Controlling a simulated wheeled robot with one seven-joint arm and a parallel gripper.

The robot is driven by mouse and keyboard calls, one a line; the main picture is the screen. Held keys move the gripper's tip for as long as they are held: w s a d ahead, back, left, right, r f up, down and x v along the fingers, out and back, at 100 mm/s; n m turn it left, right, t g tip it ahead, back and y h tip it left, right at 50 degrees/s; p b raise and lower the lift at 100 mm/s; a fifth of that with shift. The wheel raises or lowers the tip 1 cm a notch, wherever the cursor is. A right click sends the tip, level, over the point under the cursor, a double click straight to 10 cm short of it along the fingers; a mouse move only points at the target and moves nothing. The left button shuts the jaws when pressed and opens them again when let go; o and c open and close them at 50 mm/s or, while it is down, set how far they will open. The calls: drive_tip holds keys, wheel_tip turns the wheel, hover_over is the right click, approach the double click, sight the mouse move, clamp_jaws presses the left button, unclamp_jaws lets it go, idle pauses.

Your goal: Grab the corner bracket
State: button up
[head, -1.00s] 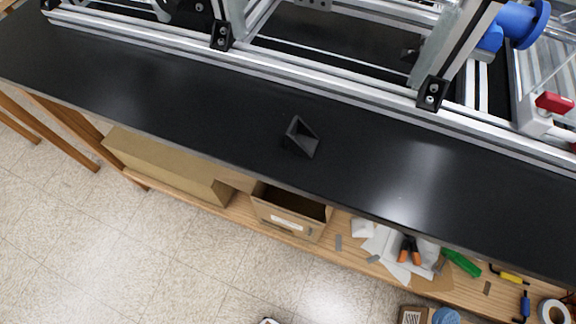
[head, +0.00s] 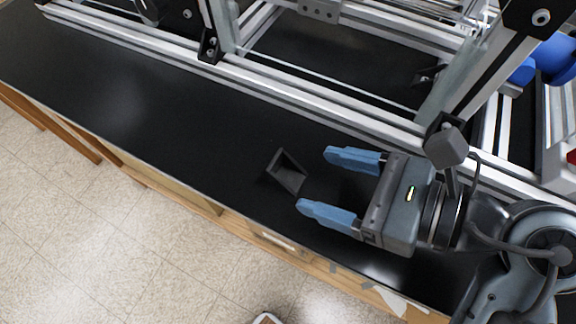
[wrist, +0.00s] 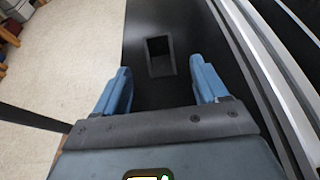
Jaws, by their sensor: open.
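The corner bracket (head: 287,171) is a small black angled piece with a hollow face. It lies on the black tabletop, near the middle of the head view. My gripper (head: 312,181) comes in from the right with its two blue fingers apart and nothing between them. Its fingertips point left at the bracket, which sits just beyond them. In the wrist view the bracket (wrist: 160,56) is ahead of the gap between the open fingers (wrist: 162,80), roughly centred. I see no contact between the fingers and the bracket.
The aluminium extrusion frame (head: 300,97) runs along the back of the black tabletop (head: 130,110), with black brackets fixed to it. The table's front edge is close in front of the bracket. The tabletop to the left is clear. A wooden shelf (head: 240,233) lies below.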

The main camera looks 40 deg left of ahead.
sight(283, 167)
drive_tip(key=shift+r+p+x, duration=0.15)
drive_tip(key=shift+p+x, duration=0.1)
drive_tip(key=shift+x, duration=1.55)
drive_tip(key=shift+r+p+x, duration=0.15)
drive_tip(key=shift+p+x, duration=0.05)
drive_tip(key=shift+x, duration=1.55)
drive_tip(key=shift+a, duration=0.15)
drive_tip(key=shift+c, duration=0.4)
drive_tip(key=c, duration=1)
drive_tip(key=shift+r, duration=0.15)
